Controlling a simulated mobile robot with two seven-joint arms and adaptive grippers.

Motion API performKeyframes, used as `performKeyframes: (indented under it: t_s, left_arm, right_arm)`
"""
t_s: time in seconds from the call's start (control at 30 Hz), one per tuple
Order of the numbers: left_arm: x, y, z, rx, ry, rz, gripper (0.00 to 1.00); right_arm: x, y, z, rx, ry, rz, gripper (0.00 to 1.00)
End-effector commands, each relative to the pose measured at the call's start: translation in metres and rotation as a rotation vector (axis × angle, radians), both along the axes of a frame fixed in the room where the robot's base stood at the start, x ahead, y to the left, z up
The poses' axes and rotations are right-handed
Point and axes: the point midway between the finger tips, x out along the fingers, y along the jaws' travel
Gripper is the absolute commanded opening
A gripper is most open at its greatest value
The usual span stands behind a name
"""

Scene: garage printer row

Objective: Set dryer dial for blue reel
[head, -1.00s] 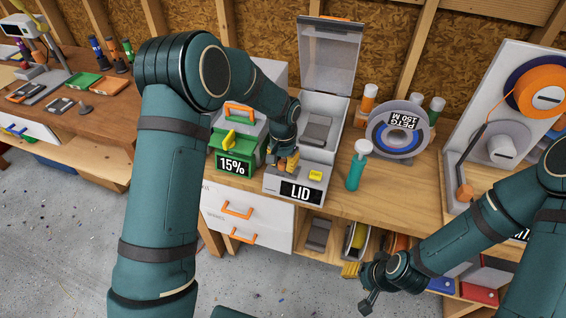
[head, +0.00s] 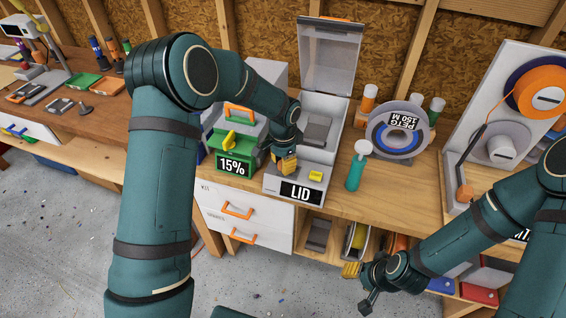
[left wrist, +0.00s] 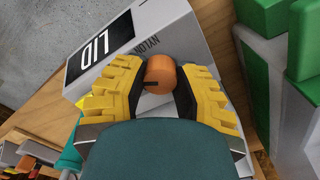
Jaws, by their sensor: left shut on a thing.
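The dryer (head: 270,183) is a grey box with a "LID" label and its clear lid (head: 330,55) raised. My left gripper (head: 287,165) is shut on the dial, a yellow finger on each side, also in the left wrist view (left wrist: 160,90). The blue reel (head: 372,137), with a grey flange labelled "PETG 150 M", stands right of the dryer. My right gripper (head: 358,287) is open and empty before the bench.
A green box reading "15%" (head: 233,168) stands close left of the dryer. A teal bottle (head: 355,170) stands between dryer and reel. A printer with an orange spool (head: 540,92) is at the right. The bench front by the bottle is clear.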

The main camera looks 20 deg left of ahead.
Motion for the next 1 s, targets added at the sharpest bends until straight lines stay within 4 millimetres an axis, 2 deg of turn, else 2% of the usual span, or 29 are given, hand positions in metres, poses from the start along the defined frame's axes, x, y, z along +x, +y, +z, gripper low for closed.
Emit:
performKeyframes:
  t_s: [0.33,0.37,0.4,0.43,0.77,0.87,1.0]
  left_arm:
    - [0.001,-0.001,0.001,-0.002,-0.005,-0.002,0.00]
    - [0.001,-0.001,0.001,-0.002,-0.005,-0.002,0.41]
    - [0.001,-0.001,0.001,-0.002,-0.005,-0.002,0.56]
    - [0.001,-0.001,0.001,-0.001,-0.004,-0.002,0.64]
    - [0.000,0.000,0.001,-0.001,-0.002,-0.001,0.64]
    - [0.001,0.000,0.008,-0.001,-0.004,-0.001,0.64]
    - [0.001,0.000,0.031,-0.002,-0.006,-0.001,0.64]
  right_arm:
    - [0.000,0.000,0.000,0.000,0.000,0.000,0.47]
    - [0.000,0.000,0.000,0.000,0.000,0.000,0.47]
    - [0.000,0.000,0.000,0.000,0.000,0.000,0.47]
    - [0.000,0.000,0.000,0.000,0.000,0.000,0.47]
    - [0.000,0.000,0.000,0.000,0.000,0.000,0.47]
    - [0.000,0.000,0.000,0.000,0.000,0.000,0.47]
    - [0.000,0.000,0.000,0.000,0.000,0.000,0.47]
